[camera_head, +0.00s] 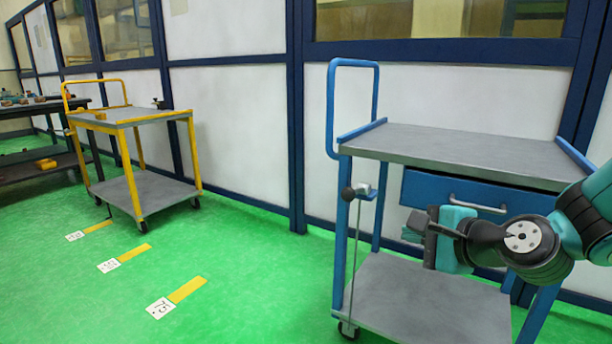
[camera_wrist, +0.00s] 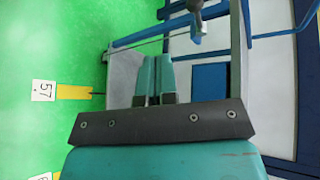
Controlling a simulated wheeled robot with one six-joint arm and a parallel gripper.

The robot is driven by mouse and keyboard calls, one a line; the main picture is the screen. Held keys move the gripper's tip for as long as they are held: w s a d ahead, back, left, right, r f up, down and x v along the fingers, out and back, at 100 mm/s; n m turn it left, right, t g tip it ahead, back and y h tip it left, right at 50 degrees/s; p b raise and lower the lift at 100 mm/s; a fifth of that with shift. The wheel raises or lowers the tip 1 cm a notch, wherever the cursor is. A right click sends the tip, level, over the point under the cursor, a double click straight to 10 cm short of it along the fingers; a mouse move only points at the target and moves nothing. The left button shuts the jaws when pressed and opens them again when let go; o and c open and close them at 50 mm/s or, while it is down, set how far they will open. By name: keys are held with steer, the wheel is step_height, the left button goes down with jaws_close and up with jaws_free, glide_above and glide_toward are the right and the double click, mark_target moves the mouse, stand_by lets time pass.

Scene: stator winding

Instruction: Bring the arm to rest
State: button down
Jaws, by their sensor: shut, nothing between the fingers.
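My gripper (camera_head: 413,229) and part of my arm (camera_head: 545,240) show at the right of the head view, in front of the blue cart (camera_head: 450,150). The gripper points left, at about drawer height, and appears apart from the cart. In the wrist view my two teal fingers (camera_wrist: 153,68) lie side by side, closed together with nothing held. My arm hides part of the cart's drawer front and lower shelf.
The blue cart's grey top is empty, and its drawer (camera_head: 480,190) looks closed. A yellow cart (camera_head: 140,118) stands at the left, with a dark workbench (camera_head: 40,165) beyond. Floor markers (camera_head: 160,308) lie on open green floor. A panelled wall (camera_head: 235,120) runs behind.

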steer(key=s+a+n+g+y, duration=0.1)
steer(key=s+a+n+g, duration=0.6)
steer(key=s+n, duration=0.55)
steer(key=s+d+r+n+g+h, duration=0.1)
steer(key=s+n+g+h, duration=0.1)
steer(key=s+n, duration=0.3)
steer(key=s+d+n+g+h, duration=0.1)
steer(key=s+n+g, duration=0.2)
steer(key=s+n, duration=0.25)
step_height(320, 180, up, 29)
steer(key=p, duration=2.9)
steer(key=shift+s+d+h, duration=0.3)
steer(key=shift+s+d, duration=0.05)
steer(key=shift+r, duration=0.1)
